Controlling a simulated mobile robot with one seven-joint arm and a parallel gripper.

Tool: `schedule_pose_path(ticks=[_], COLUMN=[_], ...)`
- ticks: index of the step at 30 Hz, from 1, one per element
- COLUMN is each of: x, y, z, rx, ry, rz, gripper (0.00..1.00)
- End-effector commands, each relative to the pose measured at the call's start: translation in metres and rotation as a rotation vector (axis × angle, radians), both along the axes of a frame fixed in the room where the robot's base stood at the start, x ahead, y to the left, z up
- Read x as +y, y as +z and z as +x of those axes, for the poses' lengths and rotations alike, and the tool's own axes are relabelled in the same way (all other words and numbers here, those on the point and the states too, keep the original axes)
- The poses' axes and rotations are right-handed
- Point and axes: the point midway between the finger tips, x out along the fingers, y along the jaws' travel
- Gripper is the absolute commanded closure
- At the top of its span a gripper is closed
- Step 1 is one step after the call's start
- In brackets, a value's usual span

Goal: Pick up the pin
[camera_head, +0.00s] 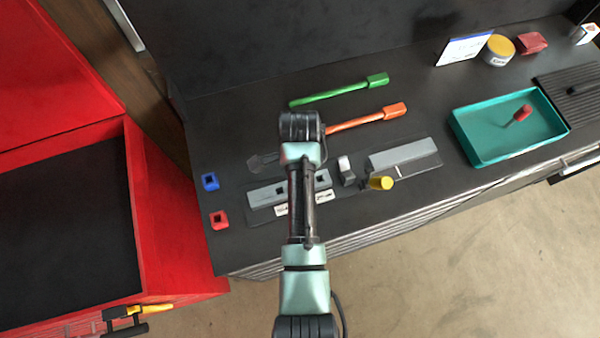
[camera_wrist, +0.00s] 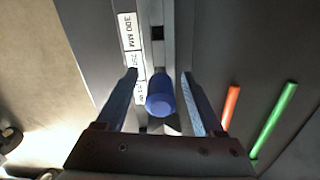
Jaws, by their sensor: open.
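A blue-headed piece, apparently the pin (camera_wrist: 160,98), shows in the wrist view between the two fingers of my gripper (camera_wrist: 158,73). The fingers are open, one on each side of it, with a gap on both sides. The blue head hides most of what is below it, so I cannot tell how the shaft sits. It is over or beside a grey bar with a dark square hole (camera_wrist: 157,33). In the head view my arm covers this spot, and the blue piece and my fingertips are hidden.
The grey bar (camera_head: 262,194) lies on the dark bench beside a white label strip (camera_head: 324,196). A yellow-headed piece (camera_head: 381,183), green tool (camera_head: 335,94), orange tool (camera_head: 365,119) and teal tray (camera_head: 482,154) are to the right. Blue (camera_head: 210,181) and red (camera_head: 219,220) blocks sit left.

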Motion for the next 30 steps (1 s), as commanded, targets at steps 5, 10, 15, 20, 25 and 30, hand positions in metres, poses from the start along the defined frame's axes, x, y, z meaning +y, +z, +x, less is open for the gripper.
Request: schedule_pose_path(ticks=[5,10,15,20,25,30], x=[0.0001,0.0001,0.0001,0.0001,0.0001,0.0001], y=[-0.001,-0.0008,-0.0006,-0.0005,-0.0004,-0.0003], z=[-0.0002,-0.0001,-0.0001,-0.0002,-0.0002,-0.0001], rx=[0.0,0.0,0.001,0.001,0.001,0.001], ry=[0.0,0.001,0.001,0.001,0.001,0.001], rz=[0.0,0.0,0.0,0.0,0.0,0.0], gripper=[0.31,0.56,0.86,1.0,1.0,1.0])
